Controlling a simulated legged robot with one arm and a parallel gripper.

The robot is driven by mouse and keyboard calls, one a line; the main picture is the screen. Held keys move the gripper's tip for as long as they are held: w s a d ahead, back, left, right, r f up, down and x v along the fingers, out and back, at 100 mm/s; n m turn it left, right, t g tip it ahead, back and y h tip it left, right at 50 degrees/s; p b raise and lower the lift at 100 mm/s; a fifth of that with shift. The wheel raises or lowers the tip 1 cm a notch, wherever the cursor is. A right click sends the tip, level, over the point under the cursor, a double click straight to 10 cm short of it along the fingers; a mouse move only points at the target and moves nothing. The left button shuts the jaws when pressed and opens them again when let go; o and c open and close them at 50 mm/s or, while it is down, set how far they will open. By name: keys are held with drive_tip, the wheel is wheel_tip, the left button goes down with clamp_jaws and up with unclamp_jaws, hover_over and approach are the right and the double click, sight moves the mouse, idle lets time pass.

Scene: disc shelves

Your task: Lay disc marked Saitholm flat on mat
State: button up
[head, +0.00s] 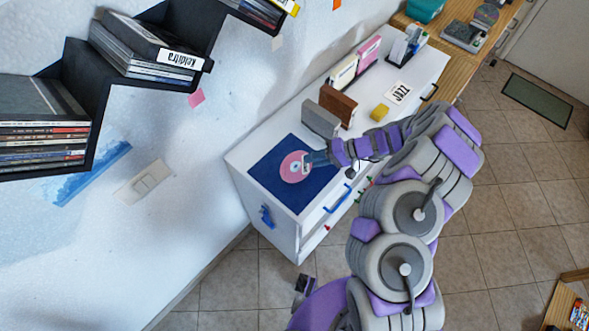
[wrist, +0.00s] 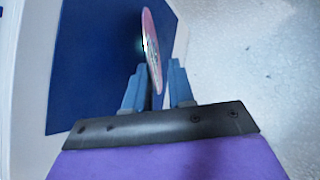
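The pink disc (head: 295,167) shows its round face over the dark blue mat (head: 266,178) in the head view. Its label is too small to read. My gripper (head: 311,160) is at the disc's right edge. In the wrist view the disc (wrist: 152,45) is nearly edge-on, its lower end between the two blue fingers of my gripper (wrist: 158,80). It appears gripped there, standing steeply tilted to the mat (wrist: 95,65), which fills the left of that view. Any contact between disc and mat cannot be told.
The mat lies on a white cabinet (head: 240,153) against the wall. A grey bookend (head: 320,118) and a brown block (head: 338,105) stand just behind it. Dark wall shelves (head: 97,95) hold cases at upper left.

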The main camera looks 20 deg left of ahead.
drive_tip(key=shift+v, duration=2.6)
drive_tip(key=shift+r, duration=0.15)
wheel_tip(320, 180, up, 7)
drive_tip(key=d+p, duration=0.2)
drive_tip(key=shift+w+r, duration=0.15)
drive_tip(key=shift+w, duration=0.3)
drive_tip(key=shift+d, duration=0.15)
